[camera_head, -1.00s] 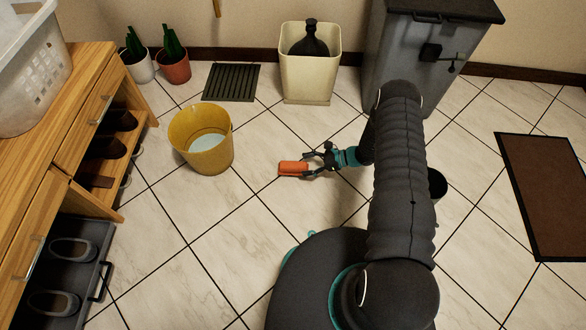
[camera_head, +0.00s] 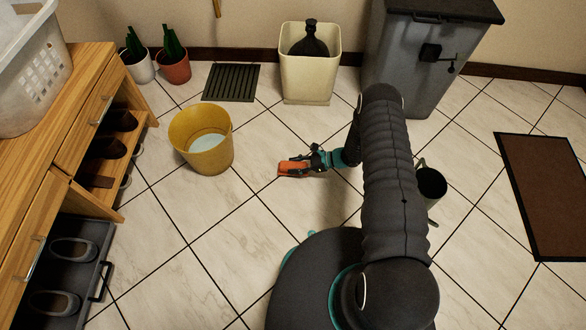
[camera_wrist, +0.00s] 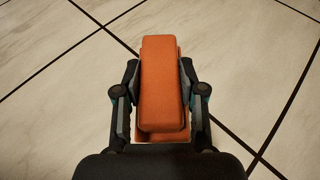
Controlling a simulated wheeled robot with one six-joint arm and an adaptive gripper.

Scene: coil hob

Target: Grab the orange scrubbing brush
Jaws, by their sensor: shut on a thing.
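The orange scrubbing brush (camera_head: 293,170) is a block lying on or just above the tiled floor, to the right of the yellow bucket. I cannot tell whether it touches the floor. My gripper (camera_head: 301,164) has come to it from the right. In the wrist view the brush (camera_wrist: 161,85) lies lengthwise between my two fingers, which press on both its long sides; my gripper (camera_wrist: 160,92) is shut on it. The underside of the brush is mostly hidden.
A yellow bucket (camera_head: 203,150) with pale liquid stands left of the brush. A cream bin (camera_head: 310,85), a dark slatted mat (camera_head: 231,83) and a grey bin (camera_head: 410,70) are behind. A wooden shoe cabinet (camera_head: 70,130) with an open drawer is at left. Floor in front is clear.

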